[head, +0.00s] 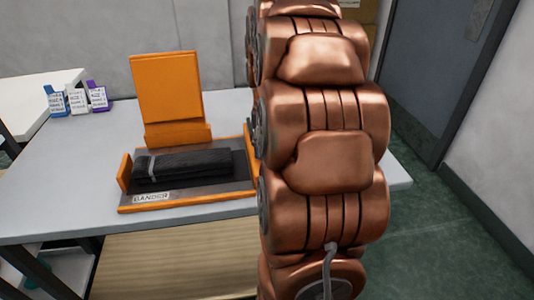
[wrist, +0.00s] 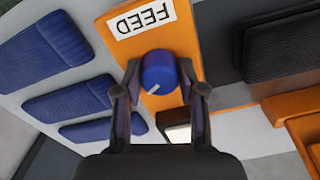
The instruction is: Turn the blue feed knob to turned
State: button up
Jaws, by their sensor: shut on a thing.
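In the wrist view the blue feed knob (wrist: 158,74) sits on an orange panel (wrist: 190,42) below an upside-down FEED label (wrist: 141,18). A pale pointer line on the knob slants toward the lower left of that picture. My gripper (wrist: 160,88) has one finger on each side of the knob and is shut on it. In the head view my copper arm hides the knob and the gripper.
In the head view an orange machine marked BANDER (head: 190,196) holds a dark folded textile (head: 185,166) on the grey table (head: 60,190). Small labelled boxes (head: 78,101) stand at the back left. Blue pads (wrist: 45,50) lie left of the panel in the wrist view.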

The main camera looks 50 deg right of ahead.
jog(key=m, duration=0.5)
jog(key=shift+m, duration=0.3)
dwell(0.4)
jog(key=o, duration=1.1)
jog(key=shift+o, duration=0.2)
jog(key=shift+r, duration=0.1)
notch_tip(320, 180, up, 12)
dwell(0.7)
